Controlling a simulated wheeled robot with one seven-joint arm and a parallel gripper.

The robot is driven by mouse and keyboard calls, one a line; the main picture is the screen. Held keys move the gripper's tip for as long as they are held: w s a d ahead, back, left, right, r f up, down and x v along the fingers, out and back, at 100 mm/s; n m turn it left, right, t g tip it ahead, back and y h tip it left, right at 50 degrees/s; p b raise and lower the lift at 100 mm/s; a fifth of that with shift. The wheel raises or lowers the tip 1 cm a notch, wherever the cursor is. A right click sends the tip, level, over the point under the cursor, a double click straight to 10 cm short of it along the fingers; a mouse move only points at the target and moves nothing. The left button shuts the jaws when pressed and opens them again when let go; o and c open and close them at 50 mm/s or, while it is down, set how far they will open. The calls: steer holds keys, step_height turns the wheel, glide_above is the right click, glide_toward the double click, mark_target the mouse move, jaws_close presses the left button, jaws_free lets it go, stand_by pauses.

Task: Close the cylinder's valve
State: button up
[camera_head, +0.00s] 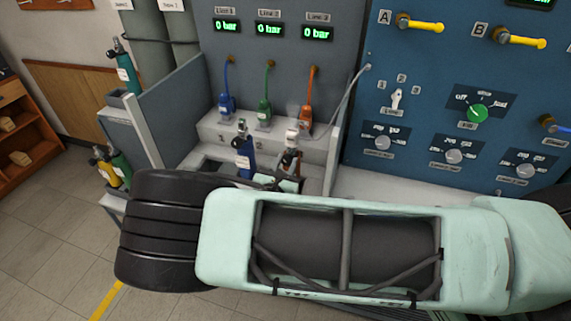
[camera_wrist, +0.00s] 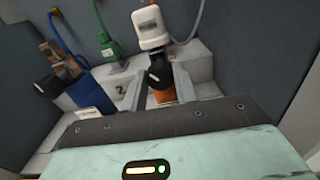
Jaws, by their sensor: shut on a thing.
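An orange cylinder (camera_wrist: 162,97) stands in the bench recess, with a black valve knob (camera_wrist: 158,72) at its top and a white fitting (camera_wrist: 151,27) above. In the head view its white top (camera_head: 292,136) shows above my forearm. My gripper (camera_wrist: 162,82) is at this cylinder's top, with a finger on either side near the black knob. It is shut on the knob, though the exact contact is partly hidden. A blue cylinder (camera_head: 244,158) stands to the left; it also shows in the wrist view (camera_wrist: 92,92).
Blue (camera_head: 226,104), green (camera_head: 264,110) and orange (camera_head: 306,115) hose connectors sit on the ledge behind. A grey partition (camera_head: 339,135) borders the recess on the right. The control panel (camera_head: 420,80) stands further right. My arm hides the bench front.

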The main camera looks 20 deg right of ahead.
steer(key=m, duration=0.3)
steer(key=shift+m, duration=2.2)
steer(key=o, duration=1)
